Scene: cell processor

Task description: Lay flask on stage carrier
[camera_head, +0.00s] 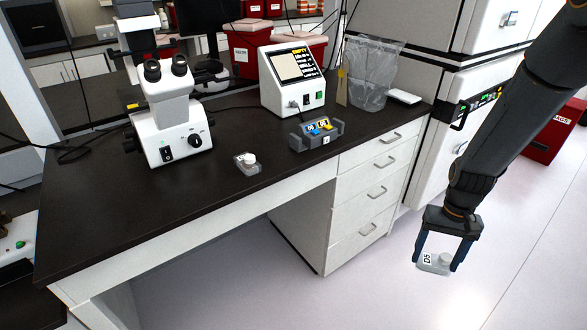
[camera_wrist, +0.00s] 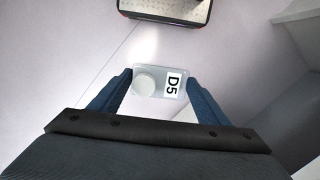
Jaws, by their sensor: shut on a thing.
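A clear flask (camera_head: 434,263) with a round white cap and a "D5" label hangs from my gripper (camera_head: 440,262) above the pale floor, right of the bench. In the wrist view the flask (camera_wrist: 157,84) lies between the two blue fingers of my gripper (camera_wrist: 158,86), with its cap at left and its label at right. The fingers are shut on its sides. I cannot pick out the stage carrier for certain. A white microscope (camera_head: 172,112) stands on the bench at left, and its stage is hard to make out.
On the dark bench (camera_head: 110,207) stand another capped flask (camera_head: 248,168), a grey holder (camera_head: 330,138) with blue and yellow items, a white device (camera_head: 291,80) with a screen and a clear bag-lined bin (camera_head: 372,80). Drawers (camera_head: 375,190) face the open floor below.

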